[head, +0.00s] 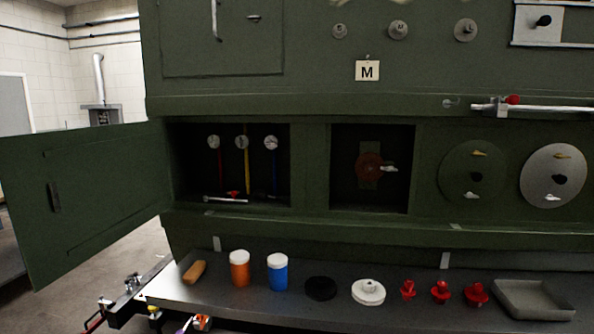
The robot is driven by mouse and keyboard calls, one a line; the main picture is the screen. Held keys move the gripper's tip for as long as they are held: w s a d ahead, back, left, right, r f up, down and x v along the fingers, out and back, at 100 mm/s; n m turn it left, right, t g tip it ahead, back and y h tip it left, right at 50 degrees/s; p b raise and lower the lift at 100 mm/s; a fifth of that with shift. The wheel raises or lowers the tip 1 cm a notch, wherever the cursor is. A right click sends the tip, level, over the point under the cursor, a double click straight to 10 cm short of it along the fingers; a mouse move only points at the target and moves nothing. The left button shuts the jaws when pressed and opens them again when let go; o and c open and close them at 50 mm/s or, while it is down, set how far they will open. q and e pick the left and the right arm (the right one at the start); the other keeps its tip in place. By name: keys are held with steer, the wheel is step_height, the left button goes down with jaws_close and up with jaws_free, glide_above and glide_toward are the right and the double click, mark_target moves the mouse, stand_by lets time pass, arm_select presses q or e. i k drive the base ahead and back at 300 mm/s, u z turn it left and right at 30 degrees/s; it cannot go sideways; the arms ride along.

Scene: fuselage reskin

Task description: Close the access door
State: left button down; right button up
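The access door (85,190) is a dark green panel with a dark handle (54,197) on its face. It stands wide open, swung out to the left of its opening (185,165) in the green fuselage wall, and is joined along the opening's left edge. Inside the opening are several round gauges (242,142) with red, yellow and blue lines below them. A silver rod-like tool (225,200) and a small red item (233,194) lie at the bottom of the opening.
A grey shelf (205,300) below the wall holds orange and blue jars (277,272), discs, red plugs (440,291) and a grey tray (533,300). Small metal and coloured fittings (132,284) at lower left are unclear. Bare floor (100,275) shows below the door.

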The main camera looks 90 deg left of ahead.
mark_target(110, 181)
steer(key=u, duration=0.05)
steer(key=k, duration=2.45)
steer(key=u, duration=2.05)
steer(key=i, duration=1)
